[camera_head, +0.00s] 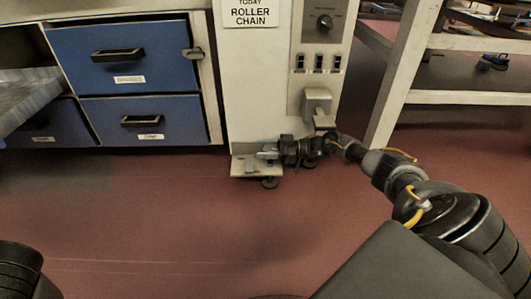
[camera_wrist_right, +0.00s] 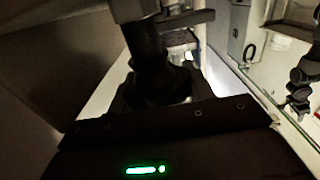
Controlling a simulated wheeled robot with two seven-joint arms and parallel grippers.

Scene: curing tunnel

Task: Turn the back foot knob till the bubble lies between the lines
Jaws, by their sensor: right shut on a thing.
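The machine's pale base plate (camera_head: 243,168) juts out low at the foot of the white cabinet. A dark round foot (camera_head: 269,183) shows under its front edge, and another dark foot (camera_head: 309,164) lies further right, partly behind my arm. My right gripper (camera_head: 267,152) reaches in from the right just above the plate and is shut on what appears to be the back foot knob, which the gripper hides in the head view. In the right wrist view a dark upright post (camera_wrist_right: 150,60) stands beyond the gripper body. I cannot make out the bubble or its lines. My left gripper is out of view.
The white cabinet (camera_head: 255,90) carries a sign and a panel with a dial (camera_head: 324,22). Blue drawers (camera_head: 130,55) stand at left. A pale rack leg (camera_head: 396,80) rises close by on the right. The red floor (camera_head: 190,220) in front is clear.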

